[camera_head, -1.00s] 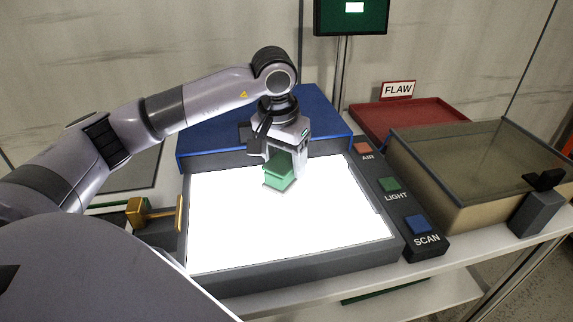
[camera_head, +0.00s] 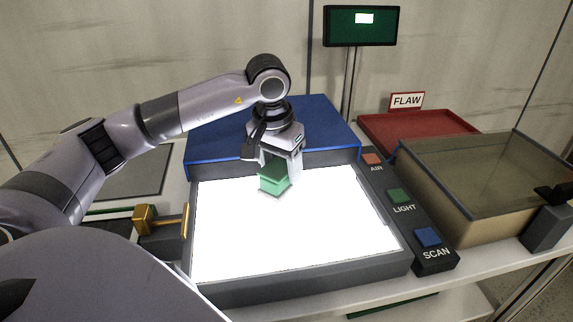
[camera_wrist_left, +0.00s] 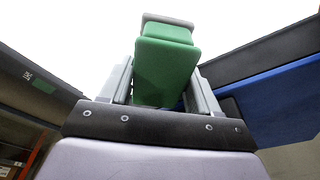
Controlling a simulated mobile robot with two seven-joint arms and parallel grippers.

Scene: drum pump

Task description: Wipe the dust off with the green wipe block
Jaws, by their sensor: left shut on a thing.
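The green wipe block (camera_head: 273,180) is held in my left gripper (camera_head: 282,160), over the back middle of the bright white panel (camera_head: 300,230). Its pale underside looks very near or on the panel; I cannot tell if it touches. In the left wrist view the green block (camera_wrist_left: 166,70) sits between the two fingers of the left gripper (camera_wrist_left: 160,85), with the glowing panel behind it. The panel is so bright that no dust can be made out. My right gripper is not in view.
A blue cover (camera_head: 215,145) stands behind the panel. AIR, LIGHT (camera_head: 401,196) and SCAN (camera_head: 428,237) buttons line the right side. A brass clamp-like part (camera_head: 150,218) is at the left. A red FLAW tray (camera_head: 415,130) and a clear-topped bin (camera_head: 480,185) stand at the right.

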